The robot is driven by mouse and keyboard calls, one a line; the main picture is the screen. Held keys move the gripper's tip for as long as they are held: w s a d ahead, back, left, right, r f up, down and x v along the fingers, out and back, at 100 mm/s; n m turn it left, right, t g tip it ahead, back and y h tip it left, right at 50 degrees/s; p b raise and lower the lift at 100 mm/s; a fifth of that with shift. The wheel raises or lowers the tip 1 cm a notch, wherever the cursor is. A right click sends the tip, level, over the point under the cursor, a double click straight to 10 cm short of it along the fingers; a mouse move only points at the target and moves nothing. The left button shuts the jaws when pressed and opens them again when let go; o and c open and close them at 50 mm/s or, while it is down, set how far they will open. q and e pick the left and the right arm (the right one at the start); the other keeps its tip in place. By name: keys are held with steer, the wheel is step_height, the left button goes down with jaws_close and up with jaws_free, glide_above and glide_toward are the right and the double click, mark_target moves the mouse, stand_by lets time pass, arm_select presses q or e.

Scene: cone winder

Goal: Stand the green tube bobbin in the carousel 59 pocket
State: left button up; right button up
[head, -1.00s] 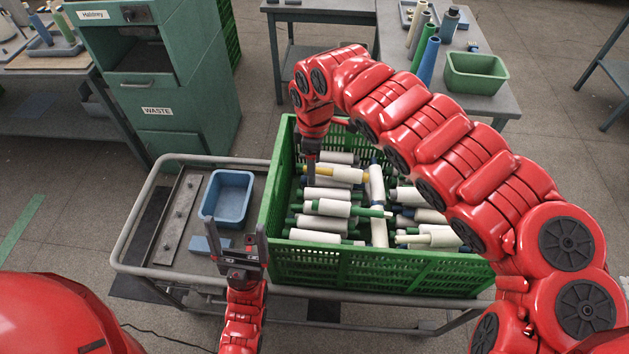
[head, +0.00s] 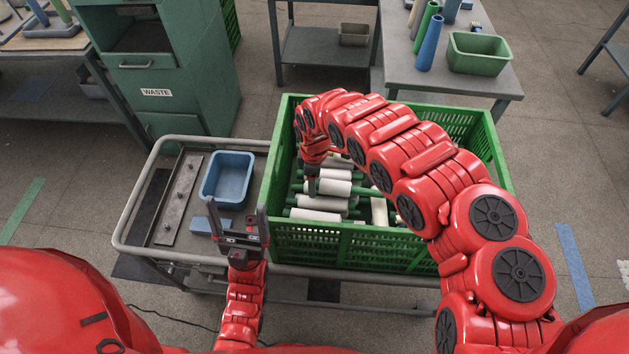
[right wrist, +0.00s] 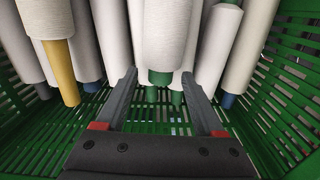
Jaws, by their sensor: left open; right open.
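In the head view, white-wound bobbins with coloured tube ends lie in the green crate (head: 345,240). A green-tube bobbin (head: 320,202) lies among them, partly under my right arm. In the right wrist view a green-tube bobbin (right wrist: 165,40) lies between the fingers of my right gripper (right wrist: 160,85). The fingers are open and apart, and I cannot tell whether they touch it. In the head view the right fingertips are mostly hidden down in the crate. My left gripper (head: 246,222) is open and empty, left of the crate. No carousel pocket is recognisable in these frames.
A blue tray (head: 229,180) and a small blue block (head: 205,225) rest on the cart (head: 135,228) left of the crate. Crate walls stand close around my right gripper. A green cabinet (head: 170,70) and a table with a green bin (head: 479,54) stand behind.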

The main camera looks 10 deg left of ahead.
steer(key=shift+f, duration=0.35)
jaws_close()
steer(key=shift+r, duration=0.15)
step_height(320, 180, up, 16)
steer(key=p, duration=1.3)
stand_by(0.4)
steer(key=shift+s, duration=0.1)
